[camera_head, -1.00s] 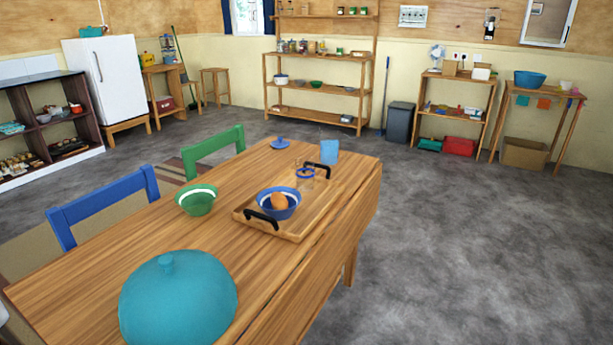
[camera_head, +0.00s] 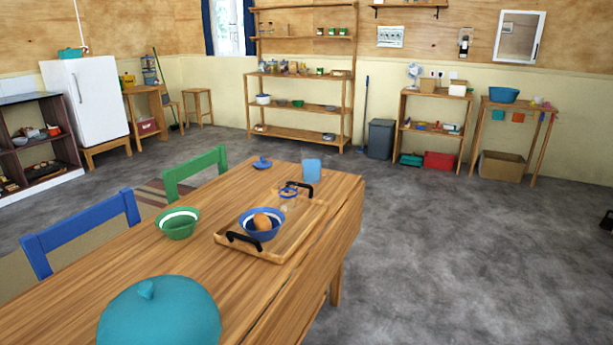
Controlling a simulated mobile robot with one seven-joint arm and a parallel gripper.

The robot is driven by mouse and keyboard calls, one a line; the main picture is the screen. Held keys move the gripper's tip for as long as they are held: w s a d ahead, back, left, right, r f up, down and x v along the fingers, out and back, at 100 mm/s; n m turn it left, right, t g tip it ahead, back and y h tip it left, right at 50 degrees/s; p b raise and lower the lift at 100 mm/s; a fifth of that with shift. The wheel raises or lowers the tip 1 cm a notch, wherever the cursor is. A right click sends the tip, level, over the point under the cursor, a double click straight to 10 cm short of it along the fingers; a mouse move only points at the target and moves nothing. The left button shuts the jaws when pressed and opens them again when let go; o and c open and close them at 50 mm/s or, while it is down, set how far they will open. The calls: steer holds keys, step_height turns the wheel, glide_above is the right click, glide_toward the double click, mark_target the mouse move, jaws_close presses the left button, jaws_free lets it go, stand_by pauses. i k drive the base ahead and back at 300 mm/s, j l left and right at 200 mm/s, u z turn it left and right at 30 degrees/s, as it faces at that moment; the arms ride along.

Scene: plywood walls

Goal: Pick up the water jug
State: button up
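No thing in view is plainly marked as the water jug. A plain light blue vessel (camera_head: 311,170) stands upright at the far end of the wooden table (camera_head: 140,254); no handle shows on it. A small clear vessel with a blue rim (camera_head: 289,193) is at the far end of the wooden tray (camera_head: 278,243), beside the black handle; its shape is hard to make out. I cannot tell whether either one is the jug. My gripper is not recognisable in view. A small dark shape (camera_head: 607,221) is cut off at the right edge, and I cannot tell what it is.
A blue bowl (camera_head: 262,229) with an orange-brown item sits on the tray. A green bowl (camera_head: 178,224), a teal dome (camera_head: 158,312) and a small blue lid (camera_head: 262,163) are also on the table. Chairs line its left side. The floor (camera_head: 440,260) to its right is clear.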

mark_target(312, 155)
steer(key=i+l+u, duration=0.1)
steer(key=i+l, duration=0.65)
steer(key=i+l+u, duration=0.1)
steer(key=i+l, duration=0.6)
steer(key=l, duration=0.1)
